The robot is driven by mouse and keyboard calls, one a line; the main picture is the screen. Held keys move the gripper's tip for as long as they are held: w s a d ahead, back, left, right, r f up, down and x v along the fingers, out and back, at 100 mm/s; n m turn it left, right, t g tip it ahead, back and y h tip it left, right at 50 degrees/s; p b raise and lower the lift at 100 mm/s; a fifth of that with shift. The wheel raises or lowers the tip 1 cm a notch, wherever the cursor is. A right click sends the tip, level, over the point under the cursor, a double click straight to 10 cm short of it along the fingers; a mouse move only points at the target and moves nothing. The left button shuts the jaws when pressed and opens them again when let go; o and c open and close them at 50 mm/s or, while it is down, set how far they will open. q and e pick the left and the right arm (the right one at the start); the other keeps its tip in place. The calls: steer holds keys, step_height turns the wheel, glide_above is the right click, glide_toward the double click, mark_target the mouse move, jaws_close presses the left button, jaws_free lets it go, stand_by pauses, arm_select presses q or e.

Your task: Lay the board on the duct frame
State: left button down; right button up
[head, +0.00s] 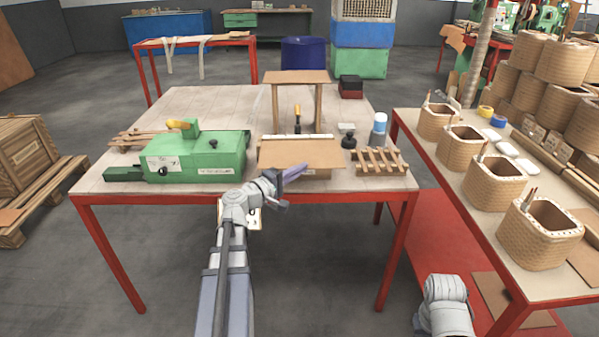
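A flat brown board (300,153) lies near the table's front edge, on a low pale support that it mostly hides. A small slatted wooden frame (379,162), which looks like the duct frame, lies to its right on the table; its slats are bare. My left gripper (290,187) is at the front edge of the table, just in front of the board's near side. Its purple fingers look spread, with nothing seen between them. My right arm shows only as a grey link at the bottom right; its gripper is out of view.
A green machine (196,156) stands left of the board. A small wooden stand (297,77) rises behind it, with a yellow-handled tool (297,118) in front. A black knob (349,141) and blue-white bottle (379,129) stand behind the frame. A side table with wound coils (540,233) is at right.

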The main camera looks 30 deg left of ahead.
arm_select(q)
steer(key=shift+w+a+f+b, duration=0.6)
steer(key=shift+w+f+b, duration=0.1)
steer(key=shift+w, duration=0.25)
steer(key=shift+w+a+f+b, duration=0.55)
steer(key=shift+w+f+b, duration=0.15)
steer(key=shift+w, duration=0.25)
steer(key=shift+w+a+f+b, duration=0.6)
steer(key=shift+w+f, duration=0.15)
steer(key=shift+w, duration=0.2)
steer(key=shift+w+a, duration=0.35)
steer(key=shift+a, duration=0.15)
steer(key=c, duration=1)
jaws_free()
steer(key=shift+s, duration=0.1)
steer(key=v, duration=0.7)
steer(key=shift+s, duration=0.3)
steer(key=shift+a+r, duration=0.1)
